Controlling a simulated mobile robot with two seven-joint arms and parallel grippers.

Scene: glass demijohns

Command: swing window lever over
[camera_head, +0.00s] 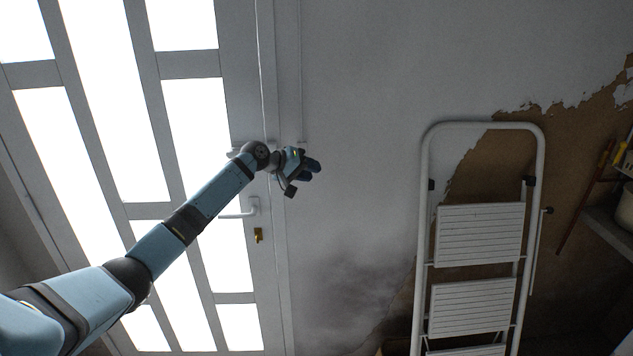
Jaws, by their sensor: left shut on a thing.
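A tall white-framed glazed door or window (190,64) fills the left side, with bright panes. A thin pale rod (260,60) runs down its right edge to behind my left wrist. Small white parts of what looks like the window lever (235,151) show beside the wrist; the rest is hidden. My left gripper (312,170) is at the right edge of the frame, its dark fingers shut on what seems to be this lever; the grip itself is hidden. My right gripper is out of view.
Below my left forearm, a white handle (247,208) and a brass lock piece (258,236) sit on the frame. A white folding stepladder (478,232) stands right against the peeling wall. A shelf with a pot (625,208) is at far right. The wall between gripper and ladder is clear.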

